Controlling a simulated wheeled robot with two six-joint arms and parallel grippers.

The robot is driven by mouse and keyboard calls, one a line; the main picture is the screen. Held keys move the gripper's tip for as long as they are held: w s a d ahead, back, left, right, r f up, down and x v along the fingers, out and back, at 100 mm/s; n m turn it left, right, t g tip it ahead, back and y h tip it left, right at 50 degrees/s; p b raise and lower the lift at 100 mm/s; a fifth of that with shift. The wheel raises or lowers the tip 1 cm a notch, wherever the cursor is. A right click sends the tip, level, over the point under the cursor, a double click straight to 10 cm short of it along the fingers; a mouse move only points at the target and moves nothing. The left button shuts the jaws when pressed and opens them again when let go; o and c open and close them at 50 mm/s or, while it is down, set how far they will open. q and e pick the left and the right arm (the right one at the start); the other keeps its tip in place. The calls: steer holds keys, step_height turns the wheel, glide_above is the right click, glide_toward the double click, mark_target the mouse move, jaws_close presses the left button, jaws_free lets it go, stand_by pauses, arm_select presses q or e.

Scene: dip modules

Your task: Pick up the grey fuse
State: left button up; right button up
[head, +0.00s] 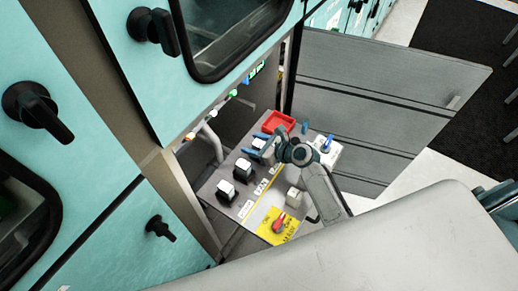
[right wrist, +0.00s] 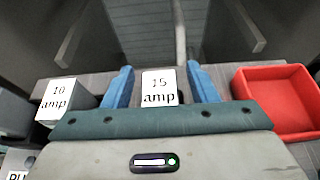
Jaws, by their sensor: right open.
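My right gripper (head: 256,144) reaches down over the panel and is open, with blue fingers. In the right wrist view, its fingers (right wrist: 160,75) stand on either side of a block labelled "15 amp" (right wrist: 160,88), apart from it. Most of that block's body is hidden behind the gripper, so its body colour is hard to tell. A block labelled "10 amp" (right wrist: 54,102), with a grey side, stands to the left, outside the fingers. In the head view, dark blocks with white tops (head: 243,167) (head: 227,190) stand in a row. My left gripper is not in view.
A red tray (right wrist: 282,97) lies right of the gripper and also shows in the head view (head: 279,122). A yellow plate (head: 272,230) with a red switch is at the panel's near end. A blue-knobbed white module (head: 326,154) and teal cabinet doors (head: 110,212) are nearby.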

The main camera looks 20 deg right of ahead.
steer(key=c, duration=1.1)
